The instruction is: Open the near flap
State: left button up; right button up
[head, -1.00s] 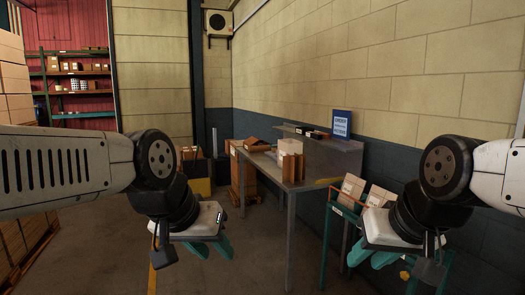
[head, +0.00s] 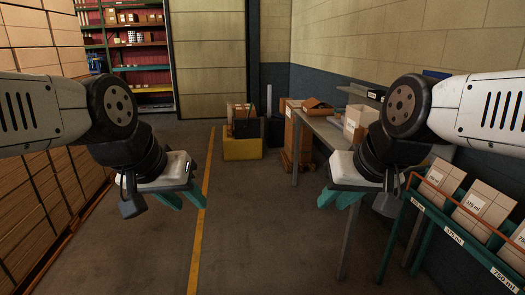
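No flap can be made out clearly. A small brown carton (head: 317,104), perhaps with raised flaps, sits on the grey table (head: 327,131) ahead right; it is too small to tell. A pale box (head: 354,122) stands nearer on the same table, partly behind my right arm. My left gripper (head: 190,205) hangs over the floor at left centre, its teal fingers apart and empty. My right gripper (head: 333,205) hangs in front of the table, fingers apart and empty. Both are well away from the cartons.
A green rack (head: 455,237) with labelled cartons (head: 486,208) stands close on the right. Stacked cartons (head: 45,160) line the left. A yellow bin (head: 242,149) stands far ahead beside a brown crate (head: 297,140). The floor (head: 245,225) between is clear.

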aim_at(312, 103)
jog(key=i+j, duration=0.15)
jog(key=i, duration=0.85)
jog(key=i+j+u, duration=0.1)
jog(key=i, duration=0.9)
jog(key=i+z, duration=0.2)
jog(key=i, duration=0.4)
jog(key=i+z, duration=0.2)
jog(key=i, duration=0.4)
jog(key=i+j+z, duration=0.2)
jog(key=i, duration=0.35)
jog(key=i+l+z, duration=0.1)
jog(key=i+z, duration=0.3)
jog(key=i, duration=0.2)
jog(key=i+z, duration=0.35)
jog(key=i, duration=0.2)
